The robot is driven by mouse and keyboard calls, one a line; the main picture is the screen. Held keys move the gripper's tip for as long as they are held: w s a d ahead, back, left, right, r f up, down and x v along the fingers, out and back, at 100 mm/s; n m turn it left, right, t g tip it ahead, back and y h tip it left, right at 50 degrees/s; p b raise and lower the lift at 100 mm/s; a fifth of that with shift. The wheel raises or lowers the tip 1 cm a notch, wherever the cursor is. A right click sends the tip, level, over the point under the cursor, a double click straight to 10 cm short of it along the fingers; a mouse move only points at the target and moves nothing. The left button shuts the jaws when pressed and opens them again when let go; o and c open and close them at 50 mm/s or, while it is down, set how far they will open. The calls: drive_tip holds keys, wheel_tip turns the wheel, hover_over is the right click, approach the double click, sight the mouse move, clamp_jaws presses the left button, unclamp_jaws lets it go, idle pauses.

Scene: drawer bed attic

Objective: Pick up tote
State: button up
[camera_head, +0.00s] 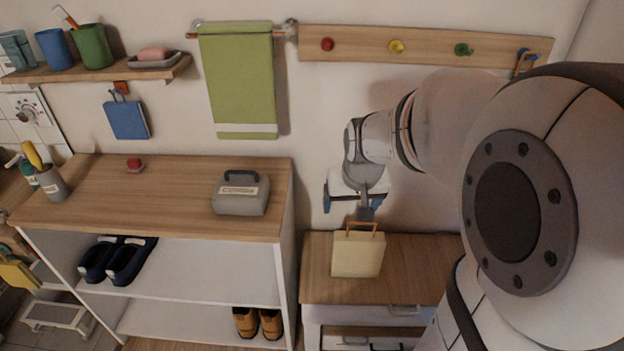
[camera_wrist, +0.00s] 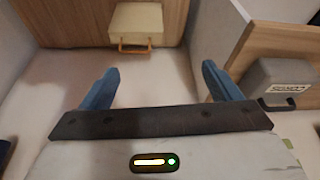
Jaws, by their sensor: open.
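The tote (camera_head: 357,255) is a small cream bag with an orange-brown handle, standing upright on a low wooden-topped cabinet. In the wrist view the tote (camera_wrist: 137,22) is at the top, with its handle toward my gripper. My gripper (camera_head: 347,200) is just above and behind the handle in the head view. In the wrist view its two blue fingers (camera_wrist: 160,72) are spread wide with nothing between them. The tote lies beyond the fingertips, apart from them.
A grey case (camera_head: 241,193) with a dark handle sits on the taller shelf unit (camera_head: 170,185) to the left. It also shows in the wrist view (camera_wrist: 283,80). A rail with coloured pegs (camera_head: 397,46) and a green towel (camera_head: 238,85) hang behind. The cabinet top around the tote looks clear.

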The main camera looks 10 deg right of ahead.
sight(360, 233)
drive_tip(key=o, duration=0.3)
drive_tip(key=shift+m+h, duration=0.3)
drive_tip(key=shift+m, duration=0.4)
drive_tip(key=w+d+f+b, duration=0.2)
drive_tip(key=w+f, duration=0.1)
drive_tip(key=f, duration=0.3)
drive_tip(key=w+d+f+b, duration=0.3)
drive_tip(key=f, duration=0.2)
drive_tip(key=w+d+f+b, duration=0.3)
drive_tip(key=f, duration=0.3)
drive_tip(key=shift+w+d+f, duration=0.1)
drive_tip(key=shift+w+f, duration=0.2)
drive_tip(key=shift+w, duration=0.1)
drive_tip(key=b+x, duration=0.1)
drive_tip(key=x, duration=0.6)
drive_tip(key=shift+w+d+f+b, duration=0.1)
drive_tip(key=shift+w+d+b, duration=0.15)
drive_tip(key=shift+b, duration=0.1)
